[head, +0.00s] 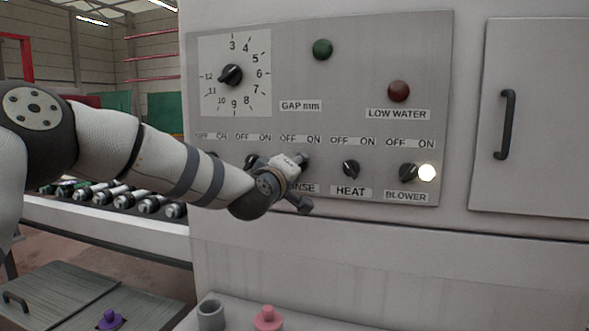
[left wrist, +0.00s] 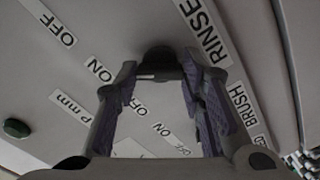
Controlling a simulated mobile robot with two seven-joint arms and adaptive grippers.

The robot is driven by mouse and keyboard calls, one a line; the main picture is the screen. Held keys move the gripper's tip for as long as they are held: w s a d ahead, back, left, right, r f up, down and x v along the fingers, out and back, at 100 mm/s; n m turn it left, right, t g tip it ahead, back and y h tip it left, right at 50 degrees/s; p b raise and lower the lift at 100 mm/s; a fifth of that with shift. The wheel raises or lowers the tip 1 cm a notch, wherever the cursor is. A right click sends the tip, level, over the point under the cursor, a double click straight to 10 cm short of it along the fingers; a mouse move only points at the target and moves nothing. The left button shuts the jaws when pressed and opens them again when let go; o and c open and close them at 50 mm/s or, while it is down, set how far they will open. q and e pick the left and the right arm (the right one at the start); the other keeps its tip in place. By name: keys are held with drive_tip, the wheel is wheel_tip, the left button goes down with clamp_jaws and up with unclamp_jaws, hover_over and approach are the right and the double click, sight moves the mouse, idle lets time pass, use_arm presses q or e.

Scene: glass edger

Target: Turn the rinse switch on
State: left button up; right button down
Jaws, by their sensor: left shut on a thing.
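The RINSE switch is a black rotary knob (left wrist: 158,57) under an OFF/ON label on the grey control panel (head: 300,75). Its RINSE label (left wrist: 203,32) is readable in the left wrist view and partly covered by my gripper in the head view. My left gripper (head: 301,163) is at the panel. In the left wrist view its two fingers (left wrist: 159,68) are on either side of the knob, shut on it. The fingers hide most of the knob, so I cannot tell which way it points. My right gripper is in neither view.
The HEAT knob (head: 351,169) and BLOWER knob (head: 408,173) are close to the right. The BRUSH knob (head: 251,161) is close to the left, partly behind my arm. A door handle (head: 506,124) sticks out farther right.

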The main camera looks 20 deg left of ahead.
use_arm(q)
drive_tip(key=o, duration=1.1)
drive_tip(key=shift+o, duration=0.2)
drive_tip(key=s, duration=1.2)
drive_tip(key=shift+a, duration=0.2)
